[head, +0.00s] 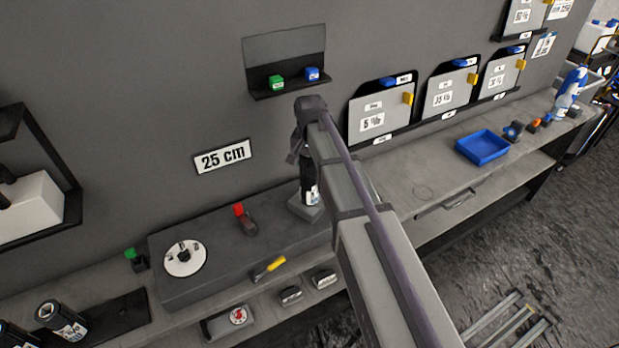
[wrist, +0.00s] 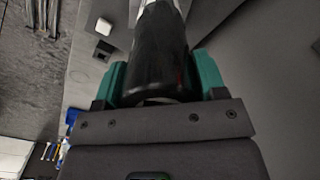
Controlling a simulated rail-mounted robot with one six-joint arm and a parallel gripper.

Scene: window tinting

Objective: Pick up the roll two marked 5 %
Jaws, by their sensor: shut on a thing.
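A black roll (head: 311,190) with a white label stands upright at the middle of the bench, over a small grey square base (head: 301,209). I cannot tell whether it touches that base, and its marking is too small to read. My gripper (wrist: 158,80) is shut on this roll; in the wrist view its green fingers press on both sides of the black roll (wrist: 158,45). In the head view my arm hides the fingers and the roll's upper end. Other black rolls (head: 62,320) with white labels lie on a black tray (head: 118,312) at the lower left.
Wall holders with marked panels (head: 373,118) and a blue tray (head: 482,147) are to the right. A small shelf (head: 286,88) is above.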

